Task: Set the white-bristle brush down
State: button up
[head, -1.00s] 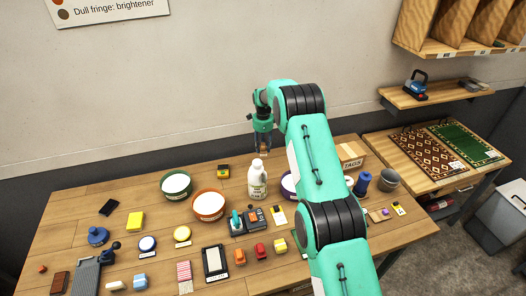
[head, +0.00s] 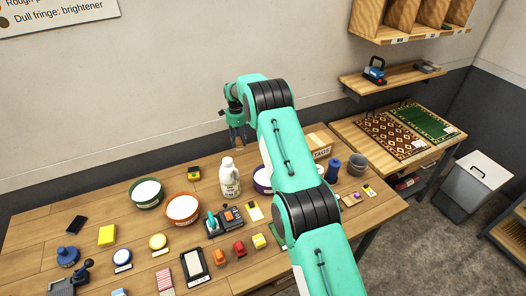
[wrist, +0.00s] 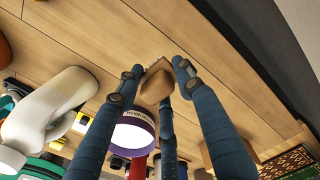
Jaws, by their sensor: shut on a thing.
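My gripper (head: 238,142) is up near the wall, beyond and above the white jug (head: 229,178) in the head view. In the wrist view its dark blue fingers (wrist: 158,78) are closed around a small light-brown wooden piece (wrist: 154,88), which I take to be the brush.
Near the jug stand an orange bowl (head: 182,209), a green bowl (head: 147,193) and a purple bowl (head: 262,180). A cardboard tags box (head: 318,145) is to the right. Many small items crowd the table's front; its back strip along the wall is clearer.

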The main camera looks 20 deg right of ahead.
jog(key=d+n+b, duration=0.2)
jog(key=d, duration=1.6)
jog(key=shift+d, duration=0.15)
jog(key=shift+f, duration=3)
jog(key=shift+f, duration=1.9)
jog(key=shift+f+b, duration=0.2)
jog(key=shift+b, duration=0.1)
jog(key=o, duration=1.1)
jog(key=shift+o, duration=0.2)
jog(key=shift+r, duration=0.15)
